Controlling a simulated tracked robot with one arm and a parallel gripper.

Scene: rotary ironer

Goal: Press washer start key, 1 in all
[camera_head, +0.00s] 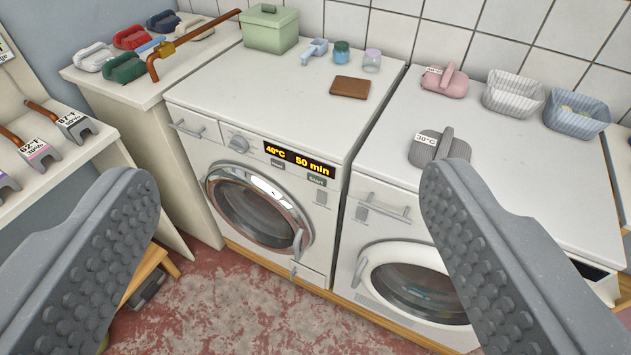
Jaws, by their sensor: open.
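The left washer (285,140) is white, with a round chrome door (258,208) that looks closed. Its display (300,159) reads "40°C 50 min" in yellow. Below the display are a label that seems to read "Temp" (277,164) and a "Start" label (317,181). A small pale start key (321,197) seems to sit just under the "Start" label. My gripper (287,180) is open and empty, its two grey studded fingers wide apart at left and right. It is in front of the washer, and neither finger appears to touch it.
A second white machine (389,209) with a white door ring stands to the right. A green box (270,28), brown wallet (350,87) and small jars are on the washer top. Several irons and tagged blocks sit on the left counters. Red worn floor (240,300) lies in front.

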